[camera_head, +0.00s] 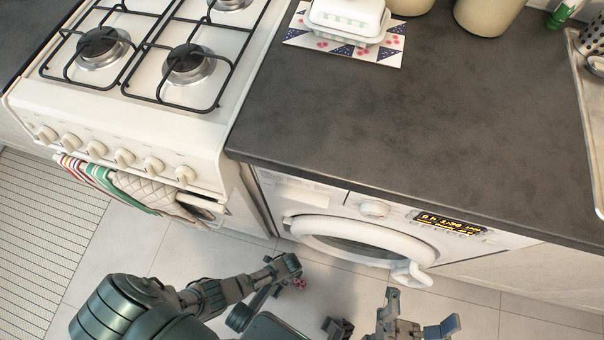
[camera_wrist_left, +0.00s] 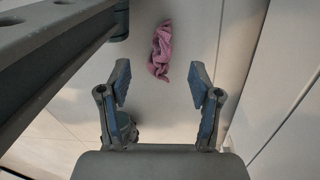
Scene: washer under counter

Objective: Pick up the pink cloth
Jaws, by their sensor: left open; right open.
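The pink cloth (camera_wrist_left: 160,50) lies crumpled on the pale floor. In the left wrist view it is beyond the fingertips of my left gripper (camera_wrist_left: 159,80), roughly centred between the two fingers and apart from them. My left gripper is open and empty. In the head view only a small piece of the pink cloth (camera_head: 300,284) shows, beside the end of my left arm, which hides the rest. My right gripper (camera_head: 422,310) is open and empty at the bottom of the head view, to the right of the cloth.
A white washer (camera_head: 325,195) with a round door (camera_head: 318,232) stands under the dark counter (camera_head: 400,110). A white gas stove (camera_head: 75,110) is at the left, with towels and an oven mitt (camera_head: 150,191) on its front. Tiled floor (camera_head: 125,240) is clear before the stove.

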